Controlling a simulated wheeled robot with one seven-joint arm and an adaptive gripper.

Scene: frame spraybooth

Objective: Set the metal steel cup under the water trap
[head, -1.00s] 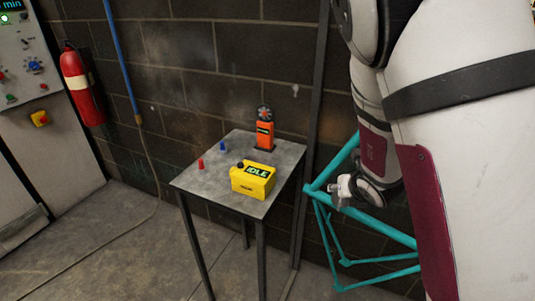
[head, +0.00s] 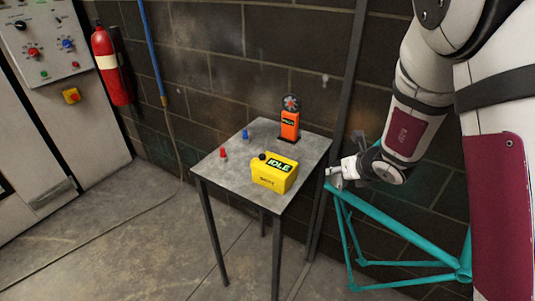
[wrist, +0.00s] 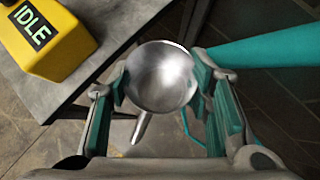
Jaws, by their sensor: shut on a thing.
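The metal steel cup (wrist: 160,78) is round and shiny, and sits between my two fingers in the wrist view. A short metal piece sticks out below it, towards the palm. My gripper (wrist: 161,88) is shut on the cup, with a finger on each side. In the head view my gripper (head: 336,173) is by the right corner of the small table, in front of the teal frame; the cup is too small to make out clearly there. I cannot identify the water trap in either view.
The grey table (head: 215,168) holds a yellow IDLE box (head: 273,175), an orange device (head: 289,124), and small red (head: 223,153) and blue (head: 245,134) pieces. The teal frame (head: 395,228) is close below my gripper. A fire extinguisher (head: 110,68) and blue pipe (head: 152,52) are left.

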